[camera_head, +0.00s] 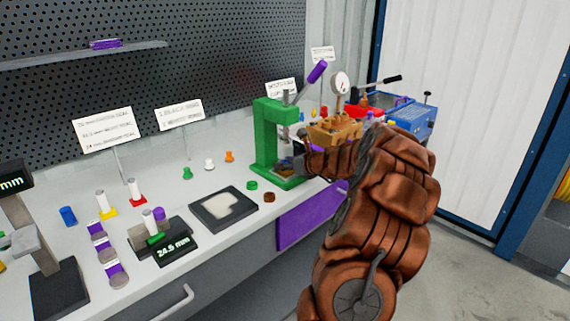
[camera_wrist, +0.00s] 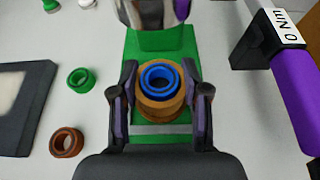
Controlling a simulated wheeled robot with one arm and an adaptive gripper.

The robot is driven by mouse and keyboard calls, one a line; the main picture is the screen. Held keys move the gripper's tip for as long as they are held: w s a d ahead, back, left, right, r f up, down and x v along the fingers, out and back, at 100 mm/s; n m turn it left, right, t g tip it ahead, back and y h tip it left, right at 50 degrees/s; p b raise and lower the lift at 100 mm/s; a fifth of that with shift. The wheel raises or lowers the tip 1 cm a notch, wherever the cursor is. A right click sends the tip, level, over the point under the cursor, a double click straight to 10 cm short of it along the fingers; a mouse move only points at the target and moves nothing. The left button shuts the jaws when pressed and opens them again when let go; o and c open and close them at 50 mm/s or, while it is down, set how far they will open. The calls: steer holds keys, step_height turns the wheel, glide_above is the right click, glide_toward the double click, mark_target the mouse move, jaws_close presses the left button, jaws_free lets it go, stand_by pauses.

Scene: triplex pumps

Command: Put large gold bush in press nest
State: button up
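In the wrist view, a gold-brown ring (camera_wrist: 158,114) stands upright on the press's green base (camera_wrist: 160,42), with a blue ring (camera_wrist: 160,78) inside its top. I cannot tell where bush ends and nest begins. My gripper (camera_wrist: 160,97) has its two dark fingers apart, one on each side of the gold-brown ring. Whether the pads touch it is unclear. In the head view, the green press (camera_head: 265,140) stands on the bench, its purple-gripped lever (camera_head: 317,72) raised. My arm hides most of the gripper and nest there.
A green ring (camera_wrist: 80,80) and a copper-brown ring (camera_wrist: 66,143) lie on the bench left of the base. Beside them is a dark tray with a pale pad (camera_head: 224,209). A torque tool with a purple handle (camera_wrist: 296,95) is close on the right.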

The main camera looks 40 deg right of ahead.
steer(key=o, duration=0.4)
steer(key=shift+o, duration=0.2)
steer(key=shift+s+r, duration=0.15)
steer(key=shift+r, duration=0.05)
steer(key=v, duration=1.1)
steer(key=shift+s+r, duration=0.2)
steer(key=shift+s, duration=0.15)
